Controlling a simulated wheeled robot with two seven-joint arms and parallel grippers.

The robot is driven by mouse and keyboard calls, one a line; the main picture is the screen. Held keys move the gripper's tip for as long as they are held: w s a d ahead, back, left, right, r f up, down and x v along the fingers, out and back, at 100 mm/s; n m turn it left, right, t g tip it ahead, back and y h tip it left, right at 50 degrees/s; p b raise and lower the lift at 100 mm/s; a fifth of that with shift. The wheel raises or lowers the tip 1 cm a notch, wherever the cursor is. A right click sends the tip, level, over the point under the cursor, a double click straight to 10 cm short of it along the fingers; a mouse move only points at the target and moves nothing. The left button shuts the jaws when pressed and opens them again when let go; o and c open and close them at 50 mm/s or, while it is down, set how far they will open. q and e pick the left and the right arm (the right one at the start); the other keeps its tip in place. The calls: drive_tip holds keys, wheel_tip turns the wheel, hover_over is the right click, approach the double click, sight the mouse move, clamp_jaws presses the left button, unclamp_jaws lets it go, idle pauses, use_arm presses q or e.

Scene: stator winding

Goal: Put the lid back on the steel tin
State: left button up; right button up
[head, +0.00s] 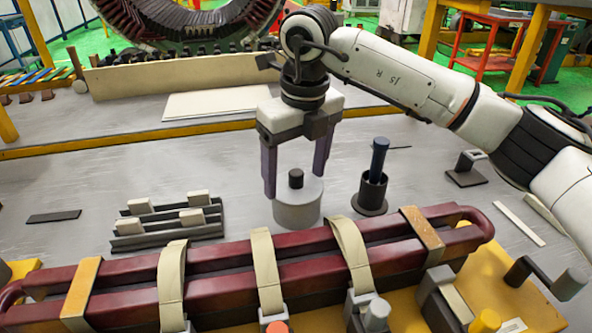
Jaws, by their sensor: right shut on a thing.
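The steel tin (297,214) is a short pale grey cylinder standing on the grey table behind the dark red coil. Its lid (308,188), pale with a dark knob (296,179), is at the top of the tin. My right gripper (295,187) points down over it, one purple finger on each side of the lid, shut on it. The lid looks level and in line with the tin; I cannot tell whether a small gap is left between them. My left gripper is not in view.
A dark cup with a blue-handled tool (373,184) stands close right of the tin. A dark rack with pale blocks (167,220) is to the left. The dark red coil (240,265) lies in front. A flat pale board (217,102) lies behind.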

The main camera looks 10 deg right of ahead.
drive_tip(key=o, duration=1.2)
drive_tip(key=shift+o, duration=0.7)
drive_tip(key=shift+r, duration=0.1)
drive_tip(key=shift+r+p, duration=1.85)
drive_tip(key=shift+r, duration=0.9)
drive_tip(key=shift+r+p, duration=0.65)
